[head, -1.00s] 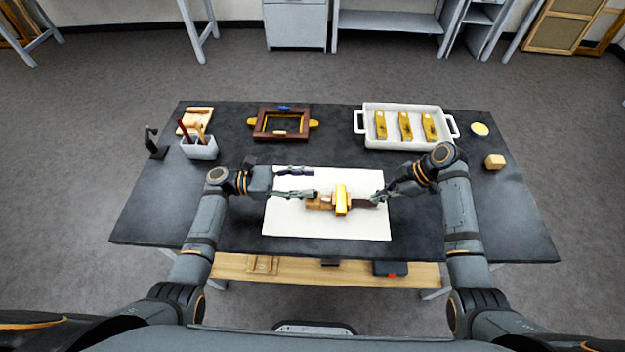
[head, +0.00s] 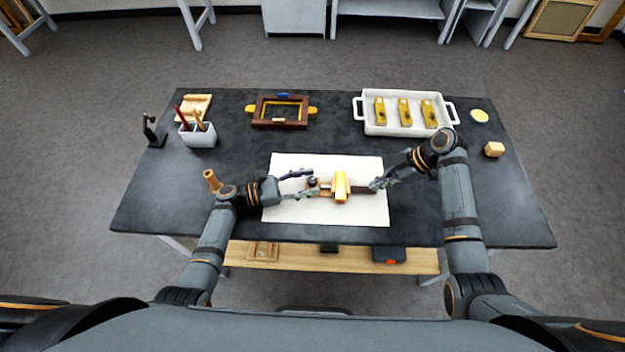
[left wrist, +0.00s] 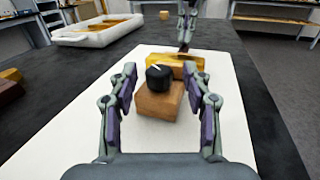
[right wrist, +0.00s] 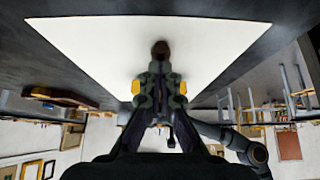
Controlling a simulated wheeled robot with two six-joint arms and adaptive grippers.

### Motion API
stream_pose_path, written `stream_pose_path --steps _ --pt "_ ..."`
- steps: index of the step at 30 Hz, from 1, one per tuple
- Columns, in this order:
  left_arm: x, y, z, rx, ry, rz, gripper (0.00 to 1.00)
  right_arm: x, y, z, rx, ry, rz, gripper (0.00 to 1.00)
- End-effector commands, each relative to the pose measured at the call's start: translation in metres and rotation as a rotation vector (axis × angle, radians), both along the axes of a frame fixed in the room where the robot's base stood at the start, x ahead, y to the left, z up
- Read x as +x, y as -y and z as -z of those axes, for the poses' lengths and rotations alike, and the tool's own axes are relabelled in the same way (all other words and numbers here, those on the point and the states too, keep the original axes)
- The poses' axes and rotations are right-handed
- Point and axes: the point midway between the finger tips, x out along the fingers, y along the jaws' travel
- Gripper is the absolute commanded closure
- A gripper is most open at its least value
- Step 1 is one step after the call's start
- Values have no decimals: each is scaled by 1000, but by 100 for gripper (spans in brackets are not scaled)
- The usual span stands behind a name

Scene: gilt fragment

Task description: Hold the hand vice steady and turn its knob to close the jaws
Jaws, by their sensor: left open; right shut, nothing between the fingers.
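The hand vice lies on a white mat (head: 330,213), with a gold-coloured body (head: 340,188), a wooden block (left wrist: 158,103) at its left end and a dark handle (head: 362,189) to the right. Its black knob (left wrist: 158,77) with a white mark faces the left wrist camera. My left gripper (head: 312,183) is open, its fingers on either side of the knob with gaps visible. My right gripper (head: 375,186) is at the handle's right end, fingers together. In the right wrist view a brown handle end (right wrist: 160,47) shows just beyond its fingertips; contact is unclear.
A white tray (head: 366,128) with several gold pieces stands at the back right. A brown frame (head: 257,112), a white pen cup (head: 198,137) and a dark stand (head: 152,132) are behind and left. A wooden peg (head: 212,181) stands beside my left arm. A wooden cube (head: 493,149) is far right.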

Motion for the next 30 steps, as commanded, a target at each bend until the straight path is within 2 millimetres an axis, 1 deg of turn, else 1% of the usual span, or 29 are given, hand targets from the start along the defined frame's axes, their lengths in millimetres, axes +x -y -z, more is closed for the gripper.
stream_pose_path --steps 1,5,13,24,27,30 --pt "2 7 0 -3 -1 0 51 -1 1 2 -3 -3 1 100" --pt "4 15 0 0 -1 1 51 -1 1 2 -3 -3 1 100" --pt "5 17 0 0 -1 1 51 -1 1 2 -3 -3 1 100" --pt "5 16 1 0 -1 1 100 -1 1 2 -3 -3 1 100" --pt "5 16 0 0 -1 4 100 -1 1 2 -3 -3 1 100" --pt "6 16 0 1 -1 48 100 -1 1 2 -3 -3 1 100"
